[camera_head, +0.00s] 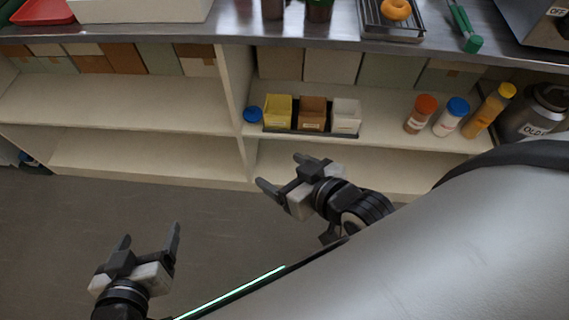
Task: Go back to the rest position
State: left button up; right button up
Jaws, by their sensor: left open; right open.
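My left gripper (149,239) is at the lower left of the head view. It is open and empty, its fingers pointing up over the bare floor. My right gripper (279,171) is near the middle, in front of the lower shelf. It is open and empty, its fingers pointing to the upper left. Neither gripper touches anything that I can see.
A metal counter (240,22) runs along the top, with a doughnut (396,9) on a rack (391,33) and a green-handled tool (466,28). The shelf below holds small boxes (312,114), capped bottles (451,117) and a dark container (533,112). The floor (60,235) is clear.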

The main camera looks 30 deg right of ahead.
jog(key=shift+s+a+f, duration=0.3)
jog(key=shift+s+a, duration=0.2)
jog(key=shift+s, duration=0.05)
pick_arm(q)
jog(key=shift+a+r+g+p, duration=0.3)
jog(key=shift+r+p, duration=0.45)
jog(key=shift+p, duration=1.5)
pick_arm(e)
jog(key=shift+d+r+g, duration=0.3)
jog(key=shift+r, duration=0.5)
